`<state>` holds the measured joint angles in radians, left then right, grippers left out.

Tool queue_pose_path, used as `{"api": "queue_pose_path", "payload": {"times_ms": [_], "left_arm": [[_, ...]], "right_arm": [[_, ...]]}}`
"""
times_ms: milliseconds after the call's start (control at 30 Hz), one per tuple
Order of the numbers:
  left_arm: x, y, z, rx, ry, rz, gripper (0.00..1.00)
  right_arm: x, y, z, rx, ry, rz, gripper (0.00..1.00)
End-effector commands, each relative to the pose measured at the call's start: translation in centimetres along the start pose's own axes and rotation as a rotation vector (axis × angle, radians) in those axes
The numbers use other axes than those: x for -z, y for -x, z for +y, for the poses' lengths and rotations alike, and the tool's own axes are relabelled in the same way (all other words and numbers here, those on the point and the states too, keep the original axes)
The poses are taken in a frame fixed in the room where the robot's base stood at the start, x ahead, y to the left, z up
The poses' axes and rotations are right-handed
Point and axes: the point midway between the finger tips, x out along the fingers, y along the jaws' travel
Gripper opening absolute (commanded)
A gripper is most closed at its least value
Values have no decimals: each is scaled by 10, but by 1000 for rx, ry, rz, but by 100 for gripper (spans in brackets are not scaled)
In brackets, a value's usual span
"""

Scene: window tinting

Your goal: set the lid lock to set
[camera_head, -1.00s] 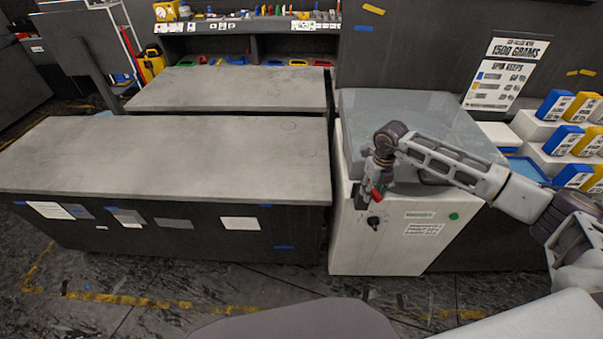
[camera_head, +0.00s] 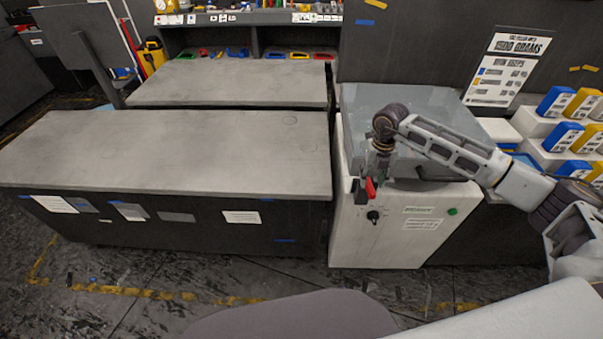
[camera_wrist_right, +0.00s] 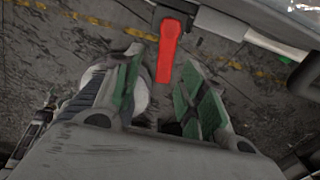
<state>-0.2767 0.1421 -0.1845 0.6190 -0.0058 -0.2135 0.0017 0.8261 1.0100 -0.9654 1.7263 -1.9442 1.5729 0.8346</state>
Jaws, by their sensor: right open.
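The white cabinet (camera_head: 350,245) has a grey lid (camera_head: 445,107) on top, which looks shut. A red lever (camera_head: 371,188) sits at the upper left of its front; I take it for the lid lock. My right gripper (camera_head: 365,182) points down at the lever, partly covering it. In the right wrist view, the lever (camera_wrist_right: 168,50) lies between the tips of my open green-padded fingers (camera_wrist_right: 162,82), with a gap visible on either side. I cannot tell whether the fingers touch it. The lock's markings are not readable. My left gripper is not in view.
Below the lever is a black knob (camera_head: 373,216), with a green button (camera_head: 452,211) to its right. A long grey-topped bench (camera_head: 170,150) stands left of the cabinet. Blue and yellow boxes (camera_head: 565,105) stand at the right. The floor in front is clear.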

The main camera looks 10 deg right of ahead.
Motion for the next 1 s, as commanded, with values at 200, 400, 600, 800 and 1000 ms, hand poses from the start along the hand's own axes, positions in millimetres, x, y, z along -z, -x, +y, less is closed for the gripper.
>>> {"api": "queue_pose_path", "payload": {"times_ms": [200,400,600,800,1000], "left_arm": [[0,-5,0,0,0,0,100],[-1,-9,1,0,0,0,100],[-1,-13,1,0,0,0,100],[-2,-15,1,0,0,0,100],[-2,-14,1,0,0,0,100]], "right_arm": [[-1,27,0,-1,1,-2,41],[-1,51,0,0,0,-2,41],[0,74,0,-1,0,-2,41],[1,90,3,-8,5,2,41],[6,84,24,-74,40,3,41]]}}
